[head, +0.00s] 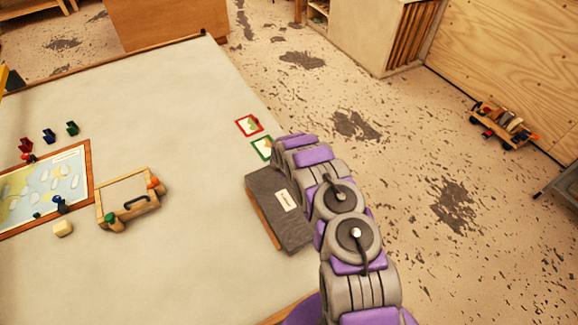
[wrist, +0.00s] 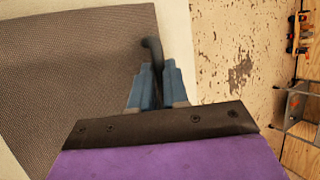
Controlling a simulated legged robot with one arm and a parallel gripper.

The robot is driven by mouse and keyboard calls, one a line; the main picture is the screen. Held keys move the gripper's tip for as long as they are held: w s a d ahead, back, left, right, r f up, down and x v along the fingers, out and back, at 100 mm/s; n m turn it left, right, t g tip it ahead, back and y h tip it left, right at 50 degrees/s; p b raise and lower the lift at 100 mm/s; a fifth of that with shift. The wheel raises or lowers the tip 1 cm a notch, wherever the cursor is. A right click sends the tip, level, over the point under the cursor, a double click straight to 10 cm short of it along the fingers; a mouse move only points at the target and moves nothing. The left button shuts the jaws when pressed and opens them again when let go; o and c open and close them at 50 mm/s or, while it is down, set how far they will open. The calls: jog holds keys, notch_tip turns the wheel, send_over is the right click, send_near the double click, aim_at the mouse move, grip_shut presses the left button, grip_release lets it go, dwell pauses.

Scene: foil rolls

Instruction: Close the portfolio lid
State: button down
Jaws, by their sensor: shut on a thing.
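The grey portfolio (head: 277,205) with a white label lies near the right edge of the table in the head view. A brown edge shows along its left side, and my arm covers part of its right side. I cannot tell how far its lid is open. In the wrist view its grey woven surface (wrist: 75,75) fills the left. My gripper (wrist: 155,75), with blue fingers, is shut on a dark curved handle (wrist: 152,48) beside the right edge of that surface. The gripper's fingers are hidden in the head view.
On the pale table (head: 150,100) are a framed map (head: 45,190), a small wooden frame (head: 125,195), several small coloured pieces, and a red-edged card (head: 249,125) and green-edged card (head: 262,148). The far tabletop is clear. A toy truck (head: 505,125) stands on the floor at right.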

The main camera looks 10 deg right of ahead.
jog(key=shift+d+f, duration=0.35)
jog(key=shift+d, duration=0.15)
jog(key=shift+s+d+f+b, duration=0.15)
jog(key=shift+s+f+b, duration=0.15)
jog(key=shift+b, duration=0.05)
jog(key=shift+d+f, duration=0.1)
jog(key=shift+f, duration=0.1)
jog(key=c, duration=1.4)
grip_release()
jog(key=shift+w, duration=0.1)
jog(key=shift+o, duration=1.4)
jog(key=shift+w+r, duration=0.1)
jog(key=shift+w, duration=0.1)
jog(key=shift+a+r, duration=0.15)
jog(key=shift+a, duration=0.1)
jog(key=shift+a+r, duration=0.15)
jog(key=shift+r, duration=0.25)
jog(key=b+v, duration=0.1)
jog(key=v, duration=1.5)
